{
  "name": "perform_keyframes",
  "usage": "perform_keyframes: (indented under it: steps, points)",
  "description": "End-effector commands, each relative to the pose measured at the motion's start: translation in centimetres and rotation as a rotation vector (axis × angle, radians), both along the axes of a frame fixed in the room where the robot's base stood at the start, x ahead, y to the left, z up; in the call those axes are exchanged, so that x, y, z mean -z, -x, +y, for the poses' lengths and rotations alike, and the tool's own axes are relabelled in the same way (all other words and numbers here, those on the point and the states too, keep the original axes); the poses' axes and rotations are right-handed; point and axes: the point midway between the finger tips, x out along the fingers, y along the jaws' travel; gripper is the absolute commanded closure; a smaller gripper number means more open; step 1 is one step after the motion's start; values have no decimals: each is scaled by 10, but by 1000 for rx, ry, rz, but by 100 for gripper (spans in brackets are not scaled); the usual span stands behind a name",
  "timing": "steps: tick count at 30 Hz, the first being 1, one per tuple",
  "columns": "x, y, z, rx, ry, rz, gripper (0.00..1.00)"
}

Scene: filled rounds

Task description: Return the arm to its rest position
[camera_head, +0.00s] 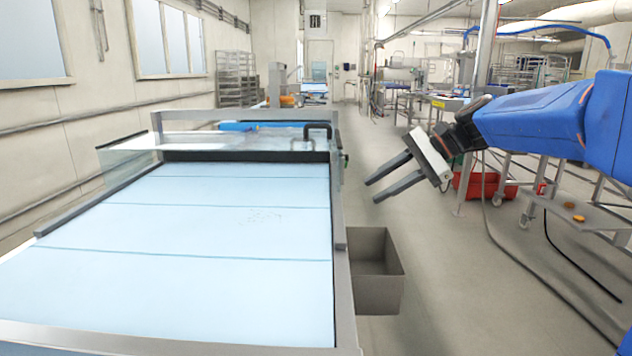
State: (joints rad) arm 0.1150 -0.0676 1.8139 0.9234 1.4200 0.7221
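My gripper (383,186) hangs at the end of my blue arm, right of the picture's middle. Its two dark fingers are parallel with a clear gap between them, pointing left and slightly down. Nothing is between the fingers. In the picture it is to the right of the conveyor and above the grey floor, touching nothing that I can see. My arm comes in from the right edge.
A conveyor with a pale blue belt (200,270) fills the left. An open grey bin (381,287) is attached or close at its right side. A red crate (482,184) and a metal cart (577,214) with small orange-brown pieces stand at the right.

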Motion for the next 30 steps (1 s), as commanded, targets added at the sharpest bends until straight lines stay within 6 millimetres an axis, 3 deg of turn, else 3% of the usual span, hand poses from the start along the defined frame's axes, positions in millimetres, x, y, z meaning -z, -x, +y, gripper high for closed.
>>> perform_keyframes:
  steps: [12,30]
  points:
    - [61,108,-26,-144,328,-211,69]
    - [156,240,-91,-464,796,-497,69]
